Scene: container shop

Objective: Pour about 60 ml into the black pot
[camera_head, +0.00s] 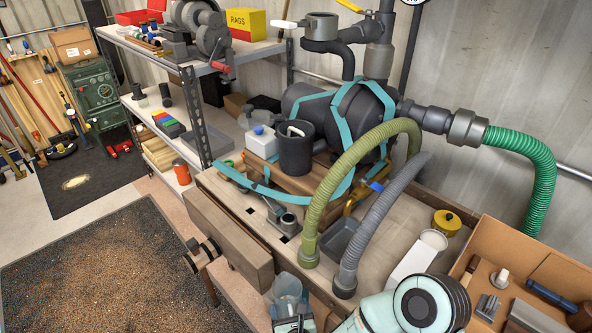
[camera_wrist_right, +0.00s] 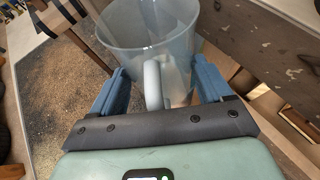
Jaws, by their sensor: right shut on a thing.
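The black pot (camera_head: 297,153) is a dark, open cylinder on the bench, in front of the strapped pump. A light, curved piece shows at its mouth; I cannot tell what it is. My right gripper (camera_head: 291,316) is low in the head view, in front of the bench and well short of the pot. It is shut on the handle of a clear jug (camera_head: 287,288), which fills the top of the right wrist view (camera_wrist_right: 150,28). The jug looks about upright; I cannot make out how much liquid it holds. My left gripper is out of view.
A green hose (camera_head: 340,180) and a grey hose (camera_head: 372,225) arch down to the bench right of the pot. A white bottle (camera_head: 262,142) stands close to the pot's left. A wooden vise jaw (camera_head: 228,232) juts from the bench front. An open cardboard box (camera_head: 545,262) is at right.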

